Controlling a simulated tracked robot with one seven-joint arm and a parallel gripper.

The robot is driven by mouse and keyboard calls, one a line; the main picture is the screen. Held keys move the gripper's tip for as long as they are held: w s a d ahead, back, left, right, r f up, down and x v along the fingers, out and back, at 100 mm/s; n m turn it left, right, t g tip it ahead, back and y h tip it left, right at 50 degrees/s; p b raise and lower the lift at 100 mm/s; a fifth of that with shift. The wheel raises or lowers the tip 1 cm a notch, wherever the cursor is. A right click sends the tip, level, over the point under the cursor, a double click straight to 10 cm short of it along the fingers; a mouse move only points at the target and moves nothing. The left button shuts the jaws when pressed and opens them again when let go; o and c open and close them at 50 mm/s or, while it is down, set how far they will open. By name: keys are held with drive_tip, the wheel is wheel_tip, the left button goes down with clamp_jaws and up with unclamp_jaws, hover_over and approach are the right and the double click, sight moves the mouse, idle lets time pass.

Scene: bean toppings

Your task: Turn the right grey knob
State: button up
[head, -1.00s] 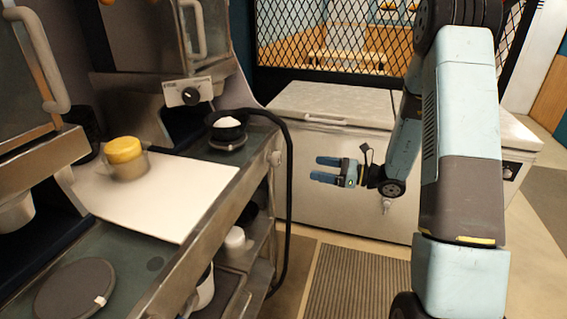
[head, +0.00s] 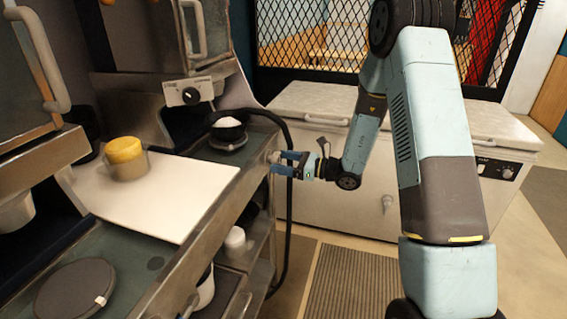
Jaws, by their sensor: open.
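The grey knob (head: 272,158) sits on the front rail of the steel counter, toward its far right end. My gripper (head: 278,162) is open with its blue fingers pointing left at the knob. The fingertips overlap the knob in the picture, one a little higher and one a little lower. I cannot tell whether they touch it or stand around it. Part of the knob is hidden by the fingers.
A black cable (head: 289,222) hangs from the counter's end, close to my gripper. A white board (head: 180,205) with a yellow-lidded jar (head: 124,158) lies on the counter. A white chest (head: 430,195) stands behind my arm.

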drive_tip(key=c, duration=1)
drive_tip(key=shift+c, duration=0.2)
drive_tip(key=shift+d, duration=0.1)
drive_tip(key=n, duration=0.5)
drive_tip(key=shift+w, duration=0.1)
drive_tip(key=n, duration=0.5)
drive_tip(key=shift+n, duration=0.3)
drive_tip(key=o, duration=1)
